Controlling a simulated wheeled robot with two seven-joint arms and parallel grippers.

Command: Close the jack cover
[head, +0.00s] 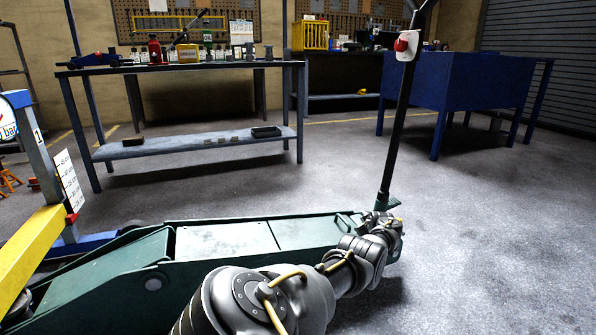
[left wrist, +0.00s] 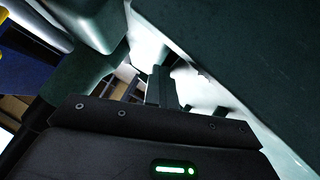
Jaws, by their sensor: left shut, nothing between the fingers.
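The green trolley jack (head: 110,285) lies along the floor in the head view, with its black handle (head: 398,130) standing upright at the right end. Flat pale-green panels (head: 225,240) form its top, split by a seam; I cannot tell which panel is the cover or whether it is fully closed. My left arm reaches across the jack's near side, and its wrist is by the handle base. The fingertips are hidden there. In the left wrist view my left gripper (left wrist: 161,88) is shut and empty, close to dark green jack surfaces (left wrist: 235,60). My right gripper is not in view.
A yellow and blue lift part (head: 30,250) stands at the left. A workbench (head: 190,68) with bottles and tools stands behind the jack, and a blue table (head: 455,85) stands at the back right. The floor (head: 490,230) to the right is clear.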

